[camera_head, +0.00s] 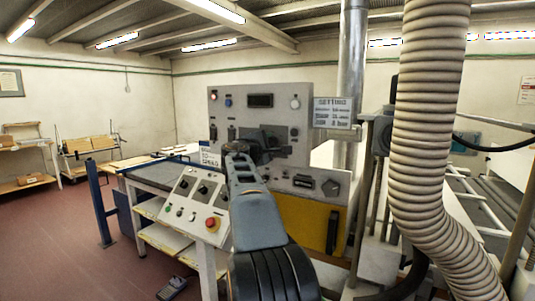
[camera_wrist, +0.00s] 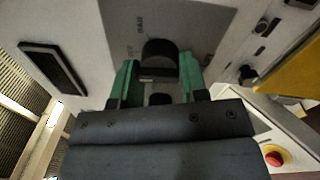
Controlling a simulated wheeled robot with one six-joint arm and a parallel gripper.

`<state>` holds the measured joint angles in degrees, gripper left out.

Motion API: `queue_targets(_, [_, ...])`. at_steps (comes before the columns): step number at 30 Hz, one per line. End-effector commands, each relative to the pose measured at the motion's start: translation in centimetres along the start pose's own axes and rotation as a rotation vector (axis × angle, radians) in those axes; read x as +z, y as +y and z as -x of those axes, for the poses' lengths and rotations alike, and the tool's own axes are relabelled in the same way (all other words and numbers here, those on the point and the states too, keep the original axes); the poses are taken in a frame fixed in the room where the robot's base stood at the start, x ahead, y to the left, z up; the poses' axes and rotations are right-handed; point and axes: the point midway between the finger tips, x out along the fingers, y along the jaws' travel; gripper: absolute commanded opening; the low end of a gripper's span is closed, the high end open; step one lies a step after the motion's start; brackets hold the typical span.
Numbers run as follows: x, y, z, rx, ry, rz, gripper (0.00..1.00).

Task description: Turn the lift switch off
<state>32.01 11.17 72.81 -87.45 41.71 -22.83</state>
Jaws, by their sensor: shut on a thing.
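A grey upright control panel (camera_head: 217,110) stands in the middle of the head view. My gripper (camera_head: 262,146) reaches to its front, and my arm hides part of the panel. In the wrist view my gripper (camera_wrist: 160,78) has one green finger on each side of a black switch knob (camera_wrist: 160,52) and is shut on it. The knob sits on a darker grey plate (camera_wrist: 208,22) with small lettering that I cannot read surely, so I cannot tell from a label that it is the lift switch. The knob's pointer position is not clear.
A sloped console (camera_head: 179,188) with a red push button (camera_head: 211,223) stands left of my arm. A yellow panel (camera_head: 305,215) lies below the grey panel. A thick ribbed hose (camera_head: 430,120) hangs close on the right. Open floor (camera_head: 60,240) shows at the left.

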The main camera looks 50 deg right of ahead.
Motion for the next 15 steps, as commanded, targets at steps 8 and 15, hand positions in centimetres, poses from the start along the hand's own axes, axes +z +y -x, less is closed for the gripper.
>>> queue_targets(8, [-0.17,-0.44,-0.08,-0.005,-0.005,-0.079,0.16])
queue_targets(15, [-0.17,-0.4,-0.11,-0.006,-0.007,-0.095,0.16])
